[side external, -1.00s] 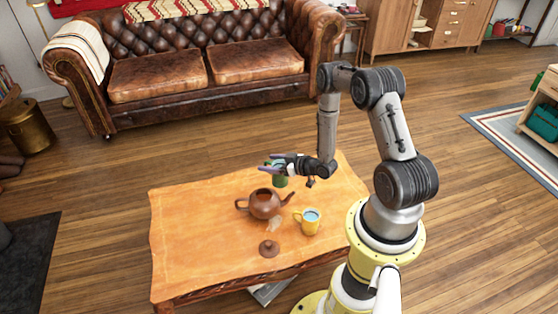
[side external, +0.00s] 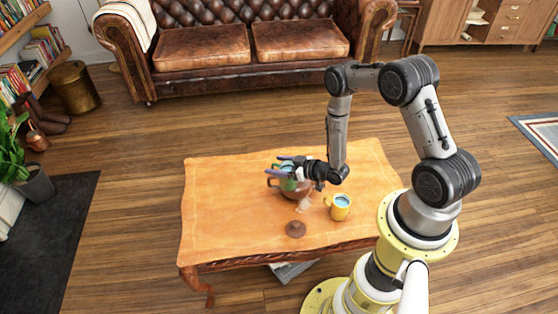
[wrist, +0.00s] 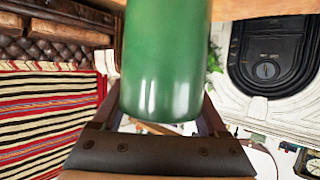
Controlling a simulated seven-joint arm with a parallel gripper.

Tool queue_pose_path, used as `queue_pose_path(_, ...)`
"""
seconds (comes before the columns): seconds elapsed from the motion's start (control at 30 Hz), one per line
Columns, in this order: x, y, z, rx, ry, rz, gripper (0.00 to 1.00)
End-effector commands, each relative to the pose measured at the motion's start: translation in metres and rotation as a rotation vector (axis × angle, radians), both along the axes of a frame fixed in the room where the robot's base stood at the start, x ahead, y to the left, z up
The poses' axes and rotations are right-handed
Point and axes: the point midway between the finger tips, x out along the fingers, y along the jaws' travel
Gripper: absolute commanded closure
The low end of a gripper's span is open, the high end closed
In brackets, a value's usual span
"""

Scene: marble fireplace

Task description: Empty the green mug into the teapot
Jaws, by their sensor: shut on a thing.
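My gripper (side external: 284,166) is shut on the green mug (side external: 289,184), which hangs over the brown teapot (side external: 301,194) and hides much of it in the side view. The mug looks roughly upright there; its exact tilt and its contents are hard to tell. In the wrist view the green mug (wrist: 165,60) fills the middle, between my fingers. The teapot stands on the wooden table, its handle to the left. Its opening is hidden behind the mug and gripper. Its brown lid (side external: 296,229) lies on the table in front of it.
The left part of the table is clear. A leather sofa (side external: 250,45) stands behind.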

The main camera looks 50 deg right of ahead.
Motion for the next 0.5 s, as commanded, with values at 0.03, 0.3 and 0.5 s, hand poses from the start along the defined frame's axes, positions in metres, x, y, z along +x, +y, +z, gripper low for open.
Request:
queue_pose_path(0.03, 0.0014, -0.0018, 0.0042, 0.063, -0.001, -0.003, 1.00)
queue_pose_path(0.3, 0.0008, -0.0012, 0.0087, 0.414, 0.025, -0.002, 1.00)
queue_pose_path(0.5, 0.0004, -0.0031, -0.0006, 0.587, 0.039, 0.000, 1.00)
